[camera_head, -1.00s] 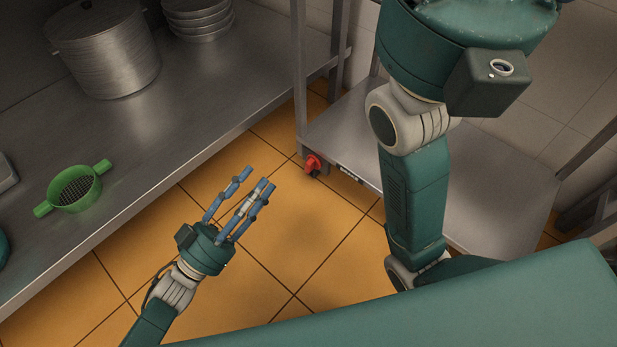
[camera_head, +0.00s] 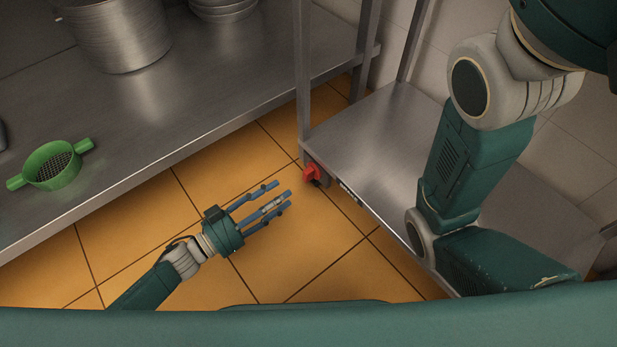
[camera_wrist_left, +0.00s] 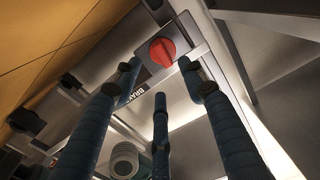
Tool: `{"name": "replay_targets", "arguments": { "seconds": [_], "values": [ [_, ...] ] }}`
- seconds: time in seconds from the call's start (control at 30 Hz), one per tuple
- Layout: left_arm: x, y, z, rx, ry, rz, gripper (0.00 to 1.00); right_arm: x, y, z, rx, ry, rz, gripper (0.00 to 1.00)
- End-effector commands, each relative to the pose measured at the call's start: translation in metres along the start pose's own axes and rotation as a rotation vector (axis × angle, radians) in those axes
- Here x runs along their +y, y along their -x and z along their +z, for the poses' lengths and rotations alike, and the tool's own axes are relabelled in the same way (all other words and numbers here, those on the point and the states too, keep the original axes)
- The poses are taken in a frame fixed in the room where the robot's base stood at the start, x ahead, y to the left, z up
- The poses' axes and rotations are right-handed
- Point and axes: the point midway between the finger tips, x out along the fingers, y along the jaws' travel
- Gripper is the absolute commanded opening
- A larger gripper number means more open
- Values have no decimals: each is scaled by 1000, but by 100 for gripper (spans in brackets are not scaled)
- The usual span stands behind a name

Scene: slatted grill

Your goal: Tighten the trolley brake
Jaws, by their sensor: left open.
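The trolley brake is a red knob (camera_head: 311,173) on a grey plate at the near left corner of the metal trolley (camera_head: 375,137). In the left wrist view the knob (camera_wrist_left: 162,52) shows beyond the fingertips, beside partly hidden lettering on the trolley's edge. My left gripper (camera_head: 285,192) is open and empty, its blue fingers pointing right, a short way to the left of the knob and apart from it. In the left wrist view its fingers (camera_wrist_left: 160,80) spread below and around the knob's outline without visible contact. My right arm hangs over the trolley; its gripper is out of view.
A steel counter (camera_head: 215,90) runs along the left, holding a green strainer (camera_head: 55,166), a large pot (camera_head: 118,35) and stacked bowls (camera_head: 224,8). The trolley's upright post (camera_head: 303,75) rises behind the knob. Orange tiled floor (camera_head: 310,235) is open below my left gripper.

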Motion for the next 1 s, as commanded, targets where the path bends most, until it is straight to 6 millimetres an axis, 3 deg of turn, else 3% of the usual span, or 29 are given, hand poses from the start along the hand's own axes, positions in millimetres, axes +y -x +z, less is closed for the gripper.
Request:
{"name": "replay_targets", "arguments": {
  "seconds": [0.2, 0.4, 0.83, 0.87, 1.0],
  "values": [
    [0, -44, 3, 6, -3, 0, 42, -5, 25, -9, 0, 0, 0, 73],
    [0, -74, 2, 4, -1, 0, 42, -8, 38, -13, 0, 0, 0, 73],
    [0, -86, -1, 2, 0, 0, 42, -9, 41, -14, 0, 0, -1, 73],
    [0, -86, -1, 2, 0, 0, 40, -9, 41, -14, 0, 0, -1, 73],
    [0, -85, -1, 2, 0, -1, 12, -9, 41, -15, 0, 0, -1, 73]
  ]
}}
